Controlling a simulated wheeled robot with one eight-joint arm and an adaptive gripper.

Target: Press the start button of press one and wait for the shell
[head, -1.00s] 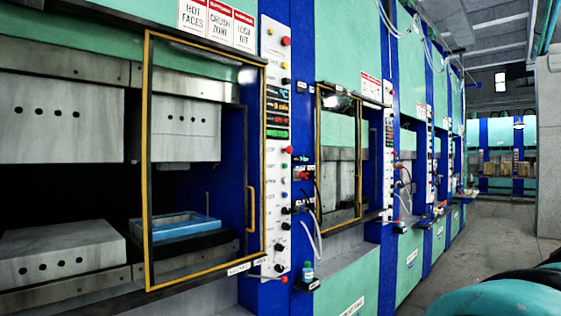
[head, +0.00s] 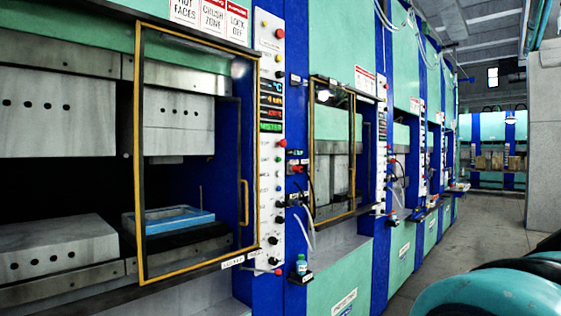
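The nearest press (head: 62,108) fills the left of the head view, with its grey upper and lower blocks apart. A yellow-framed clear guard door (head: 137,160) with a yellow handle (head: 244,203) stands across its right part. Behind the door a blue tray-like frame (head: 175,221) lies on the lower block. A white control panel (head: 270,215) on the blue post beside the door carries a small display (head: 271,105) and a column of coloured buttons and knobs. I cannot read which one is the start button. No shell can be made out. My gripper is not in view.
A second press with its own yellow-framed door (head: 331,155) stands further right, and more presses recede beyond it. A small bottle (head: 302,265) sits on a low ledge. Grey floor (head: 457,240) is free along the aisle at right, beside a pale pillar (head: 545,140).

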